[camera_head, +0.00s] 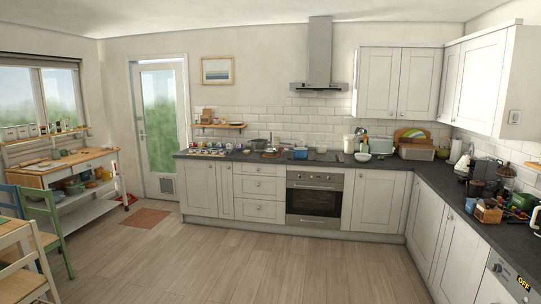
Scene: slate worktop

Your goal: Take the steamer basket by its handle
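I cannot pick out the steamer basket for certain; the items on the slate worktop (385,166) are small and far off. A blue pot (300,154) stands near the hob on the back run. A metallic pan-like item (271,153) sits to its left. A small brown box or basket (487,214) stands on the right-hand run, too small to tell what it is. My gripper is not in this view.
The wooden floor (220,265) in the middle is clear. Wooden chairs (20,260) and a side table (75,160) stand at the left. A built-in oven (314,202) is under the worktop. Several appliances crowd the right-hand run.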

